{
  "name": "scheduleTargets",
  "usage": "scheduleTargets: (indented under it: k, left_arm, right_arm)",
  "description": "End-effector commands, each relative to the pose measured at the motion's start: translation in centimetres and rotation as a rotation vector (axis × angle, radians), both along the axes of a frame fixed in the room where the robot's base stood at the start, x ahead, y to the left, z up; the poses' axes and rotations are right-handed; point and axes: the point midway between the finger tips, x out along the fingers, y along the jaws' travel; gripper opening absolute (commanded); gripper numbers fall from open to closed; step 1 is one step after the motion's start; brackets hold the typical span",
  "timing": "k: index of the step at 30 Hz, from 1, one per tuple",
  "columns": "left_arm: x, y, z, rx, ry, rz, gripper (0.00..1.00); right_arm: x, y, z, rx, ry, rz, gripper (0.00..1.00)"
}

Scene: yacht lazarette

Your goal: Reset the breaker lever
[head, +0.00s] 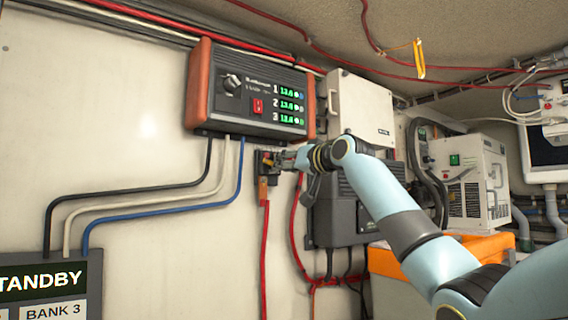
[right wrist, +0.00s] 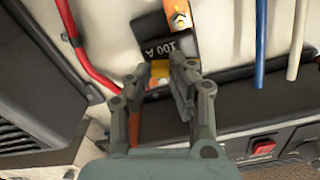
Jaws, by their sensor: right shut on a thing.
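The breaker (head: 266,161) is a small dark block on the white wall, below the charger panel. In the right wrist view the breaker (right wrist: 157,48) has a "100 A" label, upside down. A yellow-orange lever (right wrist: 160,70) shows between my right fingertips. My right gripper (head: 284,159) reaches the breaker from the right, and its fingers (right wrist: 161,74) are closed on the lever in the right wrist view. The fingers hide part of the lever, so its exact position is hard to tell. My left gripper is not in view.
The charger panel (head: 255,93) with green readouts and a red switch is just above. Red cable (head: 265,250) hangs below the breaker. A dark finned box (head: 340,210) is close on the right. Bare wall (head: 110,110) lies to the left.

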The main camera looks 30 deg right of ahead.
Motion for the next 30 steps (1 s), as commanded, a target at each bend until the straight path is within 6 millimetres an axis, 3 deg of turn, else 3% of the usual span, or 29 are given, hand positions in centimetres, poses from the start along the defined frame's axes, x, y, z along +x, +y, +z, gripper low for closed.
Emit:
scheduleTargets:
  k: [12,30]
  left_arm:
    - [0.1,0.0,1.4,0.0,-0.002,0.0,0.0]
    - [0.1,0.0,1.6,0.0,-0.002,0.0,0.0]
  right_arm:
    - [0.0,-0.2,1.1,-0.246,-0.034,-0.001,0.0]
    - [0.0,-0.2,1.3,-0.306,-0.044,-0.001,0.0]
